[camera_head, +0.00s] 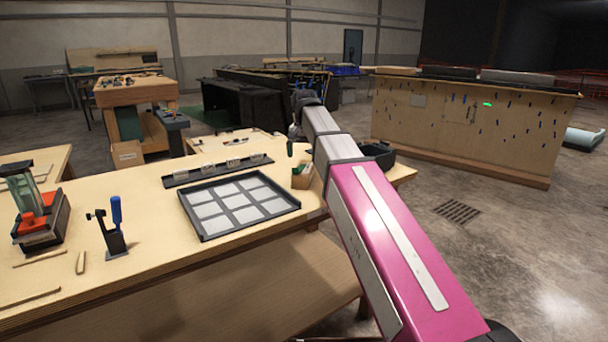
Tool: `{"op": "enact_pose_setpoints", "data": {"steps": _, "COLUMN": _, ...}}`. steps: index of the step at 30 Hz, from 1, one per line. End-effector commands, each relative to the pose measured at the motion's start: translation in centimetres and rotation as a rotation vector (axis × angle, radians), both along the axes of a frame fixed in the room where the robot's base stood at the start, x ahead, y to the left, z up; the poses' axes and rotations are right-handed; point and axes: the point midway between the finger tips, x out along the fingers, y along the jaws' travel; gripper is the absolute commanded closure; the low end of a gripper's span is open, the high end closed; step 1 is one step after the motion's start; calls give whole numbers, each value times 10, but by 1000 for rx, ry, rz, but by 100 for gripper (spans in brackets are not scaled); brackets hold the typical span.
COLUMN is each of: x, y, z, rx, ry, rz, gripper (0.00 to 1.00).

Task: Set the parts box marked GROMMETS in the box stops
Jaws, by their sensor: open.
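My arm reaches from the lower right over the bench. My gripper (292,132) is small and dark at its far end, above the back right of the bench, and its fingers are hard to make out. No box with a readable GROMMETS mark shows. A small tan box (302,178) with something green in it stands on the bench below my gripper, partly behind my arm; I cannot read any label on it. A dark rail (178,180) with several small pale upright pieces lies along the back of the bench; I cannot tell if these are the box stops.
A black tray (212,236) with pale square panels lies mid-bench. A blue-handled tool on a stand (116,236) and a red-and-black device with a clear jar (38,218) stand at left. A dark bin (380,154) sits at the right end. The bench front (150,277) has free room.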

Motion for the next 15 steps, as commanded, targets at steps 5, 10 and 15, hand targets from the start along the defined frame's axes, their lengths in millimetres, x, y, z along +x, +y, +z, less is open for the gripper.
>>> {"op": "enact_pose_setpoints", "data": {"steps": 5, "x": -1, "y": 0, "z": -25, "rx": -1, "ry": 1, "rz": 0, "gripper": 6}}
{"op": "enact_pose_setpoints", "data": {"steps": 10, "x": -1, "y": 0, "z": -35, "rx": 0, "ry": 1, "rz": 0, "gripper": 6}}
{"op": "enact_pose_setpoints", "data": {"steps": 15, "x": -2, "y": 1, "z": -50, "rx": -1, "ry": 1, "rz": 0, "gripper": 6}}
